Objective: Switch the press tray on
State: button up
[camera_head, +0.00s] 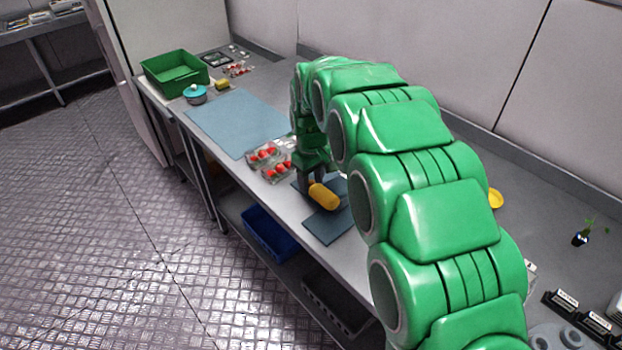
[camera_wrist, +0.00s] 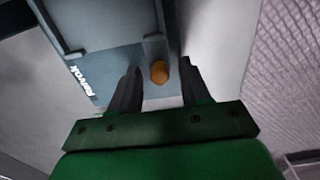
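A blue-grey flat device (camera_head: 328,223), which looks like the press tray, lies on the steel bench. A yellow rounded cylinder (camera_head: 323,196) sits at it, partly hidden behind my gripper (camera_head: 308,184). In the wrist view the blue device (camera_wrist: 112,78) carries white lettering that I cannot read for sure. The yellow-orange round end (camera_wrist: 159,72) shows between the two dark fingers of my gripper (camera_wrist: 159,66). The fingers are apart, with a gap on each side of it. I cannot tell whether it is a handle or a switch. My arm hides part of the device.
Clear packs of red berries (camera_head: 270,160) lie close left of my gripper. A blue mat (camera_head: 238,122), a teal-lidded pot (camera_head: 195,94) and a green crate (camera_head: 175,73) stand farther along the bench. A blue bin (camera_head: 268,236) is on the lower shelf. A wall runs behind the bench.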

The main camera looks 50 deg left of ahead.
jog(key=shift+r, duration=0.1)
notch_tip(320, 180, up, 8)
jog(key=shift+f, duration=0.15)
dwell(0.5)
jog(key=shift+a+f, duration=0.1)
jog(key=shift+f, duration=0.15)
jog(key=shift+f, duration=3.8)
grip_shut()
